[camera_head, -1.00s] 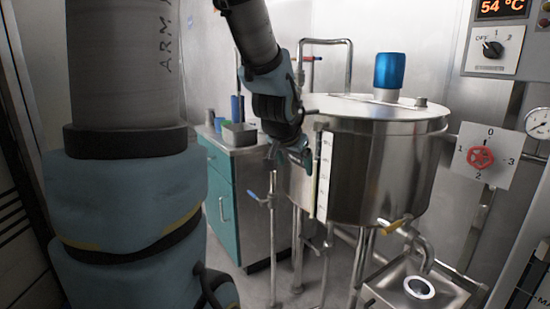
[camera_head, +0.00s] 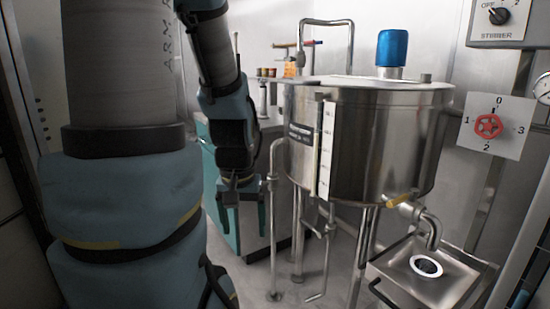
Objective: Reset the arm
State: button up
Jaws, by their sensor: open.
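My gripper (camera_head: 243,212) hangs from my arm in the middle left of the head view, pointing down. Its two fingers are apart with nothing visible between them. It is in front of the teal cabinet (camera_head: 212,200) and left of the steel tank's front pipe. My arm hides much of the cabinet and its top.
A large steel tank (camera_head: 375,150) with a blue motor cap (camera_head: 392,48) stands to the right on legs. A red knob (camera_head: 488,126) is on a numbered plate at right. A steel basin (camera_head: 455,287) sits low right. Vertical pipes (camera_head: 274,220) stand close right of my gripper.

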notch_tip(320, 180, up, 18)
jog(key=p, duration=1.9)
jog(key=shift+s, duration=0.15)
jog(key=shift+r, duration=0.1)
